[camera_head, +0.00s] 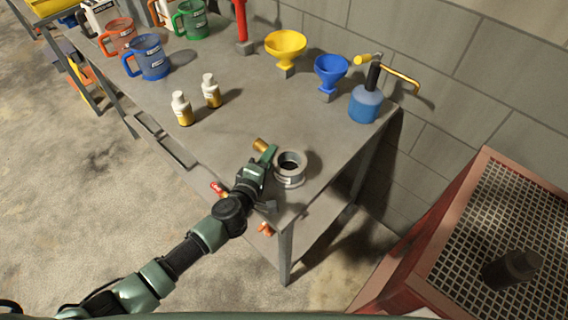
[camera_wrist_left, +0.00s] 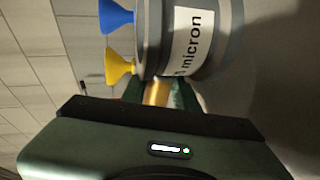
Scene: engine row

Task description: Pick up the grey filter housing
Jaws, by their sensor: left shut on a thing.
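The grey filter housing (camera_head: 290,178) is a short ringed cylinder with an open dark top, at the near right end of the bench in the head view. In the left wrist view the housing (camera_wrist_left: 232,40) shows close up, with a white label reading "micron". A brass stub (camera_head: 260,144) sticks out from its side; it also shows in the wrist view (camera_wrist_left: 157,92). My left gripper (camera_head: 269,155) is shut on this brass stub, beside the housing body. I cannot tell whether the housing touches the bench top. My right gripper is not in view.
The grey bench (camera_head: 240,128) holds two small bottles (camera_head: 182,108), a yellow funnel (camera_head: 286,47), a blue funnel (camera_head: 331,72), a blue torch (camera_head: 367,98) and several jugs (camera_head: 148,58). A red-framed grate (camera_head: 500,215) with a dark cylinder stands right. A block wall runs behind.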

